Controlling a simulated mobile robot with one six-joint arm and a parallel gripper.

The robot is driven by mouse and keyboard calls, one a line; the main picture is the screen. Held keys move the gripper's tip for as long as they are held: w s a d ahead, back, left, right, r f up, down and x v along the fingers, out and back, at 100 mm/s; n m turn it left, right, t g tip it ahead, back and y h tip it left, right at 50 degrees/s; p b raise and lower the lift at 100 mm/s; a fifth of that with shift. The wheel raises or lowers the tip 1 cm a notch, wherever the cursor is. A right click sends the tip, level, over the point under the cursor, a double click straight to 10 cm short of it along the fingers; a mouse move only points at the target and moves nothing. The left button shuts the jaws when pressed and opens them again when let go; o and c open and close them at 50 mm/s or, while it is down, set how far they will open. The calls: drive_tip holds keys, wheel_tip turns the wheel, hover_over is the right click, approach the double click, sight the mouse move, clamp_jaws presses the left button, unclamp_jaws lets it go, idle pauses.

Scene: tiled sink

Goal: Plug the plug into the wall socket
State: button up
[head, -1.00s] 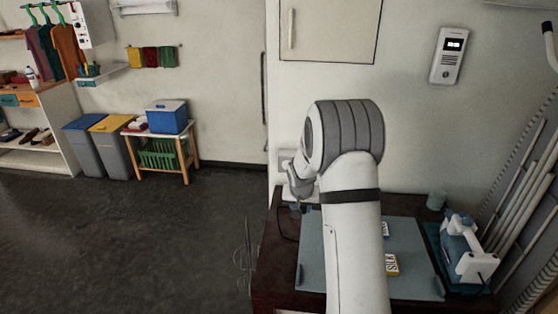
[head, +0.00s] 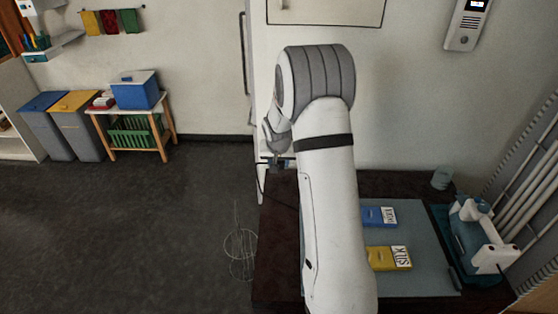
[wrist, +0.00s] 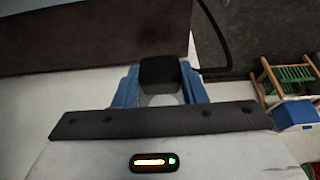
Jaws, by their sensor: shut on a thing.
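My gripper (wrist: 160,88) has blue fingers shut on the black plug (wrist: 160,72) in the wrist view. A black cable (wrist: 212,35) runs near the plug and bends beside the right finger. In the head view my gripper (head: 276,150) is small and partly hidden by my own arm, near the back left corner of the dark table. The cable (head: 260,182) hangs below it there. I cannot make out the wall socket in either current view. I cannot tell whether the plug's far end touches anything.
The dark table (head: 280,235) bears a grey-blue mat (head: 425,275) with blue (head: 374,216) and yellow (head: 385,258) packets. A blue-white iron-like device (head: 478,235) and a cup (head: 442,178) stand at right. The floor left of the table is largely open.

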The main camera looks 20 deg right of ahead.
drive_tip(key=shift+w, duration=0.1)
drive_tip(key=shift+w+d+r+p, duration=0.1)
drive_tip(key=shift+w+d+p, duration=0.1)
drive_tip(key=shift+w+p, duration=0.25)
drive_tip(key=shift+w+d+r+p, duration=0.1)
drive_tip(key=shift+w+d+p, duration=0.1)
drive_tip(key=shift+w+p, duration=0.15)
drive_tip(key=shift+w+d+f+p, duration=0.1)
drive_tip(key=shift+w+d+p, duration=0.15)
drive_tip(key=shift+w, duration=0.3)
drive_tip(key=shift+w+d+p, duration=0.25)
drive_tip(key=shift+w+p, duration=0.05)
drive_tip(key=shift+w, duration=0.3)
drive_tip(key=shift+w+d+f+p, duration=0.1)
drive_tip(key=shift+w+d+p, duration=0.15)
drive_tip(key=shift+w, duration=0.3)
drive_tip(key=shift+b, duration=0.95)
drive_tip(key=shift+w+d, duration=0.2)
drive_tip(key=shift+w, duration=0.3)
idle(0.6)
drive_tip(key=o, duration=1)
drive_tip(key=shift+r, duration=0.15)
drive_tip(key=b+v, duration=0.1)
drive_tip(key=v, duration=0.6)
drive_tip(key=shift+s+r, duration=0.15)
drive_tip(key=shift+r, duration=0.1)
